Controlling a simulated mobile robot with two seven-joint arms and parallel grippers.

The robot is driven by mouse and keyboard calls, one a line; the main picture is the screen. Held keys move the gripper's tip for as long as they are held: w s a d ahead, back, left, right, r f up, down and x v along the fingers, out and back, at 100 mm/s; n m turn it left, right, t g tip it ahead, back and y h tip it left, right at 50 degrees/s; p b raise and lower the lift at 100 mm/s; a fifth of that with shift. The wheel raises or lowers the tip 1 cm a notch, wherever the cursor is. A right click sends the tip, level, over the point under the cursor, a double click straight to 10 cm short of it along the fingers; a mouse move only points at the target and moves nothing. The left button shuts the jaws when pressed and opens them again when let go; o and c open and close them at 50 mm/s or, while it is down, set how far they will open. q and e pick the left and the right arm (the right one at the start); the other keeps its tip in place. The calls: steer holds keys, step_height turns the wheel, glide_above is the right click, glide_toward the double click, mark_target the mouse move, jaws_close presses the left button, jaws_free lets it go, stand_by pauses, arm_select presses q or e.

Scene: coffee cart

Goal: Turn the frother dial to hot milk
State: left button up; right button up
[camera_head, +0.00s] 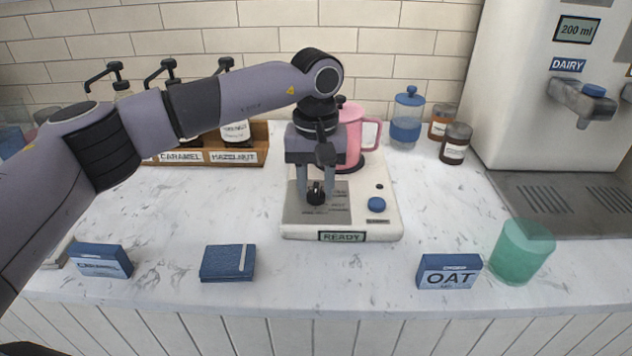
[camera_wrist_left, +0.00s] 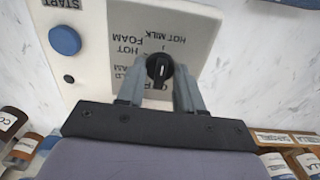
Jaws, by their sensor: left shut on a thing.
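The white frother base (camera_head: 368,225) stands on the counter with a pink pitcher (camera_head: 352,140) on its back part. Its front display reads READY. The black frother dial (camera_head: 316,194) sits on a grey printed panel. In the left wrist view the dial (camera_wrist_left: 159,68) has a white pointer line, with HOT MILK, HOT FOAM and partly hidden labels around it. I cannot tell for sure which label the line marks. My left gripper (camera_head: 318,196) points down with its fingers on both sides of the dial, shut on it. The blue start button (camera_head: 376,205) is right of the dial. My right gripper is not in view.
An OAT carton (camera_head: 449,272) and a green cup (camera_head: 522,252) stand at the front right. A blue notebook (camera_head: 228,263) and a caramel box (camera_head: 101,261) lie at the front left. A syrup rack (camera_head: 262,150) stands behind my left arm. A dairy dispenser (camera_head: 530,90) is at right.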

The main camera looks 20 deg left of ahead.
mark_target(316, 187)
arm_select(q)
steer(key=shift+r, duration=0.2)
steer(key=o, duration=1)
steer(key=shift+f, duration=0.1)
steer(key=shift+o, duration=0.2)
steer(key=shift+r, duration=3.6)
